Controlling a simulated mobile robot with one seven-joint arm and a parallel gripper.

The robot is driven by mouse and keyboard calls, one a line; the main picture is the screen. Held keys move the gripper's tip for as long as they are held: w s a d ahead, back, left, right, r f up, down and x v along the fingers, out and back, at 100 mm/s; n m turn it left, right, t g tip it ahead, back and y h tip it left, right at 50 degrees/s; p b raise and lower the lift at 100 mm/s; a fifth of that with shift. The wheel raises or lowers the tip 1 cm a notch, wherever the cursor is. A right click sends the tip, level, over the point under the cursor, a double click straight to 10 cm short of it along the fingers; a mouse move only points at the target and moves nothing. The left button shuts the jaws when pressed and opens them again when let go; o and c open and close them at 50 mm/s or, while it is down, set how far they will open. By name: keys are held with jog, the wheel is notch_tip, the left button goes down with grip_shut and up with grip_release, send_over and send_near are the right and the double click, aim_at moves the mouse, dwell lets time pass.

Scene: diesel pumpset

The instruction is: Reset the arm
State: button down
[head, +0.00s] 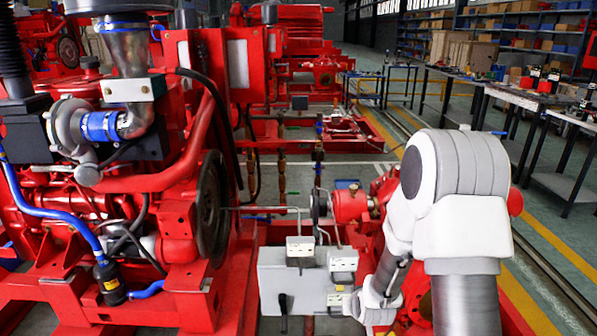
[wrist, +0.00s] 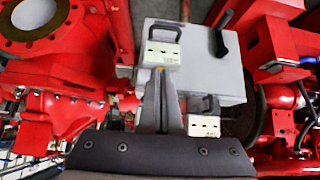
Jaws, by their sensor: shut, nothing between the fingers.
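My arm, white and grey, reaches down at the right of the head view, its wrist (head: 375,308) low beside a grey box. The fingertips cannot be made out there. In the wrist view my gripper (wrist: 161,76) is shut and empty. Its fingers point at the grey box (wrist: 205,78), over the lower edge of a white block (wrist: 160,50) with a shackle-like loop; I cannot tell if they touch. Another white block (wrist: 203,124) is to the lower right. The box (head: 280,275) shows front-on in the head view.
A black handle (head: 283,306) sticks out of the box, near several white blocks (head: 300,246). A red engine (head: 120,190) with a blue hose fills the left. Red pump parts (head: 385,190) stand close behind my arm. Workbenches (head: 510,95) line the right, beyond open floor (head: 545,205).

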jog(key=s+r+g, duration=0.1)
jog(key=s+r, duration=0.4)
jog(key=r, duration=0.5)
jog(key=s+r, duration=0.5)
jog(key=r, duration=0.6)
jog(key=s+r+g, duration=0.1)
jog(key=s+r, duration=0.3)
jog(key=s, duration=0.5)
jog(key=s+r, duration=0.4)
jog(key=s, duration=0.4)
notch_tip(320, 180, up, 17)
jog(key=p, duration=1.6)
jog(key=shift+s+a+g+p, duration=0.15)
jog(key=shift+a+g+p, duration=0.15)
jog(key=shift+a+p, duration=0.1)
